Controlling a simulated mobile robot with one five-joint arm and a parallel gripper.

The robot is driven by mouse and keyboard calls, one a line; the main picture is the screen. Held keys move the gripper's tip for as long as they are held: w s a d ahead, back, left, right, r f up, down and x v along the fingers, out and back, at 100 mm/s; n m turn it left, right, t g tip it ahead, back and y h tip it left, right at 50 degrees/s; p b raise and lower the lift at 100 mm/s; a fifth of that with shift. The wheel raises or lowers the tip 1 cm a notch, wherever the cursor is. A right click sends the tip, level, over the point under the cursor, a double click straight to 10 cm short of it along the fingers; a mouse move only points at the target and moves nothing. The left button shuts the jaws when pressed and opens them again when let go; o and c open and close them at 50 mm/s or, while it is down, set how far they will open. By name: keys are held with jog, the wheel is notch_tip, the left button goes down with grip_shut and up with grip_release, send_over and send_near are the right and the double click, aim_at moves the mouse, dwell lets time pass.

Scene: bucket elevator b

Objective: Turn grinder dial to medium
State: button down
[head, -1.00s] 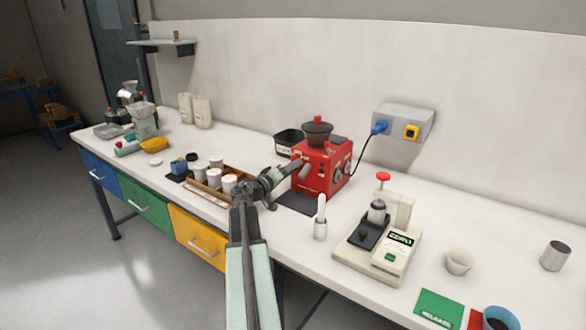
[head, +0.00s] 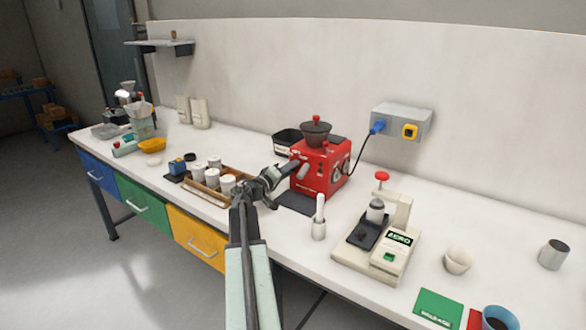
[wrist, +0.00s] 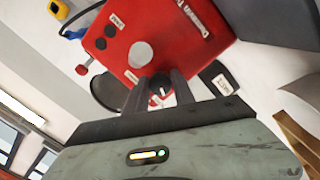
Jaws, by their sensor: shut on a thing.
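The red grinder (head: 326,178) stands on the white bench, with a dark hopper on top. In the wrist view its red face (wrist: 165,35) fills the upper middle. The black dial (wrist: 158,86) on that face sits between my two dark fingers. My gripper (wrist: 159,92) is shut on the dial, one finger on each side. In the head view my gripper (head: 293,165) reaches the grinder's left face, and the dial is hidden there. A light mark shows on the dial, but its setting and the small labels around it are too small to read.
A wooden tray of white jars (head: 210,182) lies left of my arm. A white-handled tool in a cup (head: 319,228) and a scale (head: 390,262) stand to the right. A cable runs to the wall socket box (head: 402,122).

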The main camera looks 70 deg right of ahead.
jog(key=n+b, duration=0.1)
jog(key=n, duration=0.9)
jog(key=shift+a+h, duration=0.15)
jog(key=shift+h, duration=0.25)
jog(key=shift+n, duration=0.4)
jog(key=c, duration=1.1)
grip_release()
jog(key=shift+o, duration=0.2)
jog(key=v, duration=0.7)
jog(key=shift+a+b, duration=0.3)
jog(key=shift+a, duration=0.1)
